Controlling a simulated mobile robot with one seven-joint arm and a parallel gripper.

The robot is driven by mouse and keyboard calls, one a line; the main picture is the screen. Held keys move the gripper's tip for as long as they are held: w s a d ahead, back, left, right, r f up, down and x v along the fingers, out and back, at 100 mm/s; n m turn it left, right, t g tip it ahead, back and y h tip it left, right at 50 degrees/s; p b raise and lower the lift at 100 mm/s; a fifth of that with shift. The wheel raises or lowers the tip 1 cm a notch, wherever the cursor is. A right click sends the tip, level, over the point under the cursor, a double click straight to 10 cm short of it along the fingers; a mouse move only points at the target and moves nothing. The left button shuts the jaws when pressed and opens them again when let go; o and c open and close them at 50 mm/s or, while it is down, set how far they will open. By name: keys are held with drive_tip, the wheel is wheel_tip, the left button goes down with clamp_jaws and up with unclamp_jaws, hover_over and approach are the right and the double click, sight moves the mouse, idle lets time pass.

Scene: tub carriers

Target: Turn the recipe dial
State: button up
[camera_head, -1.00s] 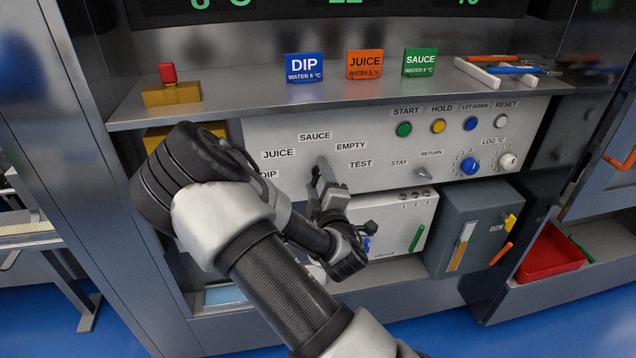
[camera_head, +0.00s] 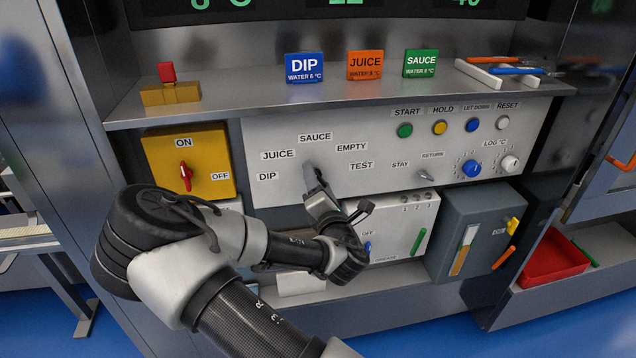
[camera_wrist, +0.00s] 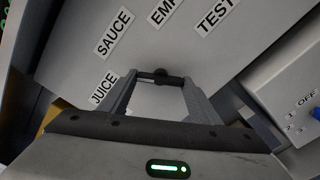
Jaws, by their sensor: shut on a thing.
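The recipe dial shows in the wrist view as a small dark knob (camera_wrist: 160,76) on the white panel (camera_head: 376,184). Labels JUICE (camera_head: 278,155), SAUCE (camera_head: 315,137), EMPTY (camera_head: 351,147), TEST (camera_head: 361,165) and DIP (camera_head: 267,176) stand around it. My gripper (camera_head: 311,176) is at the panel, its fingers tilted toward the upper left in the head view. In the wrist view my gripper (camera_wrist: 160,84) is shut on the dial, with one finger on each side. The fingers hide most of the dial in the head view; I cannot tell which label it points to.
Right of the dial are a STAY/RETURN switch (camera_head: 425,175), coloured buttons and a blue knob (camera_head: 470,168). A yellow ON/OFF switch box (camera_head: 208,150) is at left. A shelf (camera_head: 225,108) with DIP, JUICE and SAUCE signs juts out above. Grey and white boxes sit below.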

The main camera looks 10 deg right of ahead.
drive_tip(key=shift+n, duration=1.1)
drive_tip(key=o, duration=1.1)
drive_tip(key=shift+c, duration=0.2)
drive_tip(key=shift+s, duration=0.1)
drive_tip(key=s+p, duration=1.2)
drive_tip(key=s, duration=0.5)
drive_tip(key=shift+s, duration=0.15)
